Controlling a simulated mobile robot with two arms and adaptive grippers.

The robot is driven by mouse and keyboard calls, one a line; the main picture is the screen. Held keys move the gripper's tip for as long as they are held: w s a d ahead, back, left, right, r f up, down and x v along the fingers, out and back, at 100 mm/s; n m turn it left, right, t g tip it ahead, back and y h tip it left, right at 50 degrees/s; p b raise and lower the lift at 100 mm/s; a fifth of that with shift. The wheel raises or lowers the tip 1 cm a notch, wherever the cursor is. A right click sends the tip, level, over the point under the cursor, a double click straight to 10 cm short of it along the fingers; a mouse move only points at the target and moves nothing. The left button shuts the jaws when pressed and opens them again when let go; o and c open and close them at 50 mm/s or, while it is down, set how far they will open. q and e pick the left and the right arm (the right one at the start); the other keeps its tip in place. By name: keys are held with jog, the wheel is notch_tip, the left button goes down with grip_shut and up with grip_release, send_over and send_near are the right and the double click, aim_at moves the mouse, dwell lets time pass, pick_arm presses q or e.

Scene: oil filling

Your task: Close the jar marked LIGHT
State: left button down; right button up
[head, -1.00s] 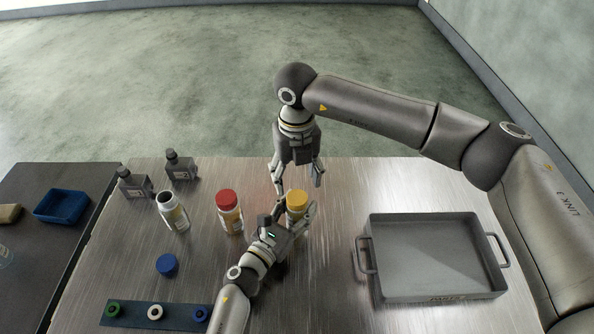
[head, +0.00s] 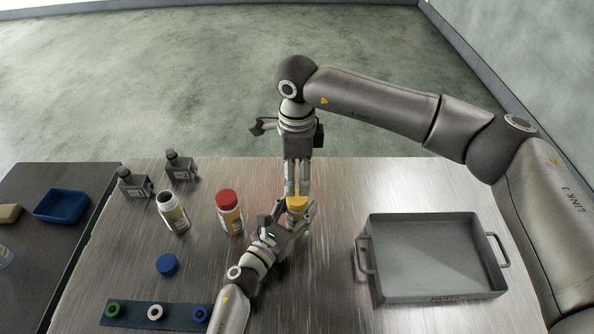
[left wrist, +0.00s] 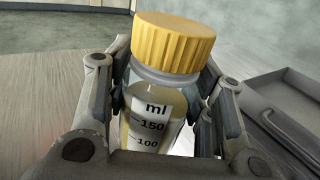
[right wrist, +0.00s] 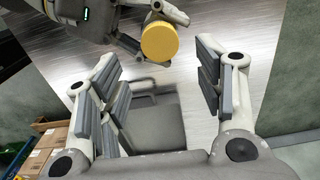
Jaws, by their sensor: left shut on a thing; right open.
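A clear jar with a ribbed yellow lid (head: 297,203) stands in my left gripper (head: 296,222). In the left wrist view, the fingers are shut around the jar body (left wrist: 152,115), which holds pale yellow liquid and shows "ml" marks. The yellow lid (left wrist: 174,42) sits on its top. My right gripper (head: 297,188) is open, pointing down just above the lid. In the right wrist view, the lid (right wrist: 159,41) lies beyond the open fingers. No LIGHT marking is readable. An open jar (head: 172,211) and a red-lidded jar (head: 229,211) stand to the left.
A blue lid (head: 167,265) lies on the metal table. A blue strip with round pieces (head: 136,312) lies at the front left. Two dark bottles (head: 180,166) stand at the back left. A grey handled tray (head: 431,298) is at the right; the table between it and the jars is clear.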

aim_at(297, 197)
dwell(0.3)
jog(key=shift+f, duration=4.05)
jog(key=c, duration=1.1)
jog(key=shift+o, duration=0.2)
jog(key=shift+m, duration=0.9)
jog(key=o, duration=1.1)
jog(key=shift+r, duration=2.3)
